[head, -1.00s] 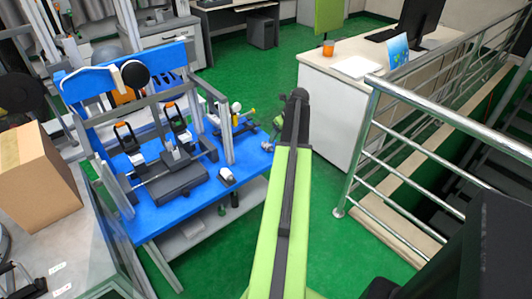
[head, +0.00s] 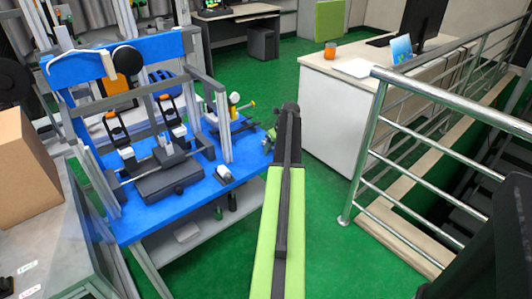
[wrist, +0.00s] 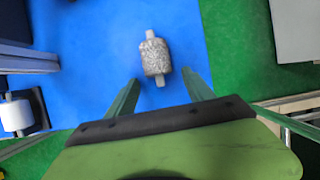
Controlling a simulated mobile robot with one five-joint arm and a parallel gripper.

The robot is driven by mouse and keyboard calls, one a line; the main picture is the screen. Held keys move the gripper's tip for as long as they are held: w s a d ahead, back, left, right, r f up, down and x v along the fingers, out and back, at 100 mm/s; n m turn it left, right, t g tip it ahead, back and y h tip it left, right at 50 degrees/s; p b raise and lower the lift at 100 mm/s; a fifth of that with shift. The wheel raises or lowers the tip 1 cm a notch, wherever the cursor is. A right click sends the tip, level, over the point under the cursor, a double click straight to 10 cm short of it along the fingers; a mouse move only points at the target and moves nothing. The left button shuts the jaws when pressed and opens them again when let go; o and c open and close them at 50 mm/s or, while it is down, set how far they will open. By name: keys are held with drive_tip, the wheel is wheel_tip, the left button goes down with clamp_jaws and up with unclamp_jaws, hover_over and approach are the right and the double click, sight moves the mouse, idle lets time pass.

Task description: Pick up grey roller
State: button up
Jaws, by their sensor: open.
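The grey roller (wrist: 155,57), a speckled cylinder with a thin pin at each end, lies on the blue tabletop (wrist: 185,25) in the wrist view. My gripper (wrist: 162,92) is open and empty. Its two green fingers spread below the roller in the picture, with the roller's near pin close to the gap between them. The roller is not between the fingers. In the head view my gripper (head: 270,138) is at the right edge of the blue table (head: 140,228), partly hidden by my arm. I cannot make out the roller clearly there.
A frame with black fixtures (head: 172,178) stands on the table, left of my gripper. A white and dark part (head: 224,173) lies near the front edge. A metal railing (head: 372,140) and white desk (head: 335,110) stand to the right. Green floor lies between.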

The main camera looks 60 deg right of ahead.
drive_tip(key=shift+r, duration=0.1)
clamp_jaws()
idle(0.4)
drive_tip(key=shift+r+p, duration=0.5)
drive_tip(key=shift+p, duration=0.2)
wheel_tip(320, 180, up, 4)
drive_tip(key=p, duration=0.4)
drive_tip(key=s+d+r+p, duration=0.2)
drive_tip(key=s+r+p, duration=0.4)
drive_tip(key=s, duration=0.5)
drive_tip(key=shift+s, duration=0.25)
